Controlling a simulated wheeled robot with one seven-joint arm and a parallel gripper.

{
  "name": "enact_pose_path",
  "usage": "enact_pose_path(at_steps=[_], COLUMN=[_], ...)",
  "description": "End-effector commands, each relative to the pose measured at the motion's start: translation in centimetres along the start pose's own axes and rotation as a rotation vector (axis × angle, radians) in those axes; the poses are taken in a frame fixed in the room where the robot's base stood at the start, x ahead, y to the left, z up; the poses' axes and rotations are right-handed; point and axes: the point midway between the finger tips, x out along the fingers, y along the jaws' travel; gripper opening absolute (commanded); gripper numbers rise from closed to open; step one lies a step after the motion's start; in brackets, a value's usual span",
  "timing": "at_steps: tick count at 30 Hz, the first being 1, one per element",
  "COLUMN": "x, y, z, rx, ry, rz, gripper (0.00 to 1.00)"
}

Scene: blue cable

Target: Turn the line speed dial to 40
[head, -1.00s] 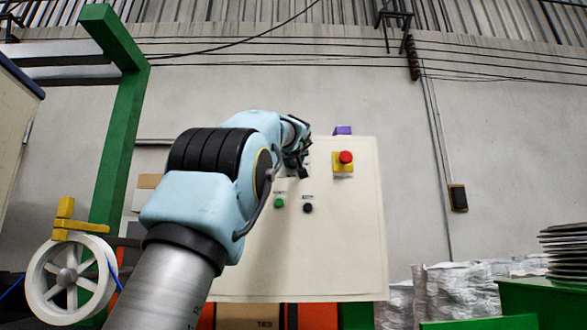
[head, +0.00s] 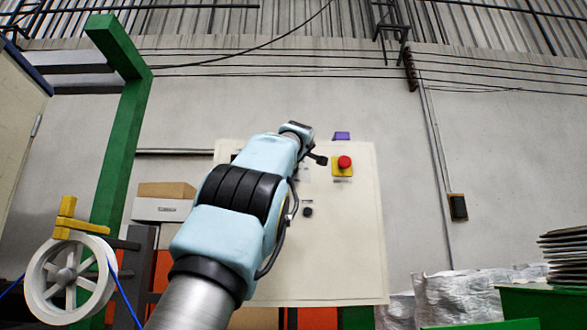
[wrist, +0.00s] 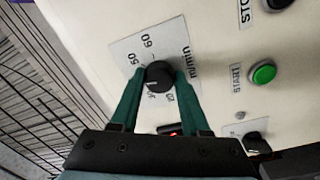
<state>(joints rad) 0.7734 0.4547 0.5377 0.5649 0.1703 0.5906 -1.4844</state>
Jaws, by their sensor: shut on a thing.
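The line speed dial (wrist: 158,76) is a black knob on a pale scale plate (wrist: 126,52) marked 50, 60 and m/min in the wrist view. Other numbers near my fingers are partly covered, and I cannot read the pointer's exact setting. My gripper (wrist: 160,79) has its two green fingers on either side of the dial, shut on it. In the head view my arm hides the dial and most of the gripper, in front of the cream control panel (head: 340,260).
The panel carries a red emergency stop (head: 344,162) on a yellow base, a green START button (wrist: 263,74), a black STOP button (wrist: 277,3) and another black knob (wrist: 256,143). A small red-lit item (wrist: 170,132) sits below the dial. A white wheel (head: 69,278) stands at left.

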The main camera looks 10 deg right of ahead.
Motion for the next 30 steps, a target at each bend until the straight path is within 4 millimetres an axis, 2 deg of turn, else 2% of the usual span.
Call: enact_pose_path(at_steps=[12,28,29,30], x=[0.02,0.03,0.03,0.03], y=[-0.03,-0.05,-0.05,-0.05], z=[0.05,0.02,0.02,0.02], rx=[-0.171,-0.191,-0.191,-0.191], ry=[0.008,0.009,0.009,0.009], rz=[-0.003,-0.004,-0.004,-0.004], gripper=[0.00,0.00,0.49,0.53])
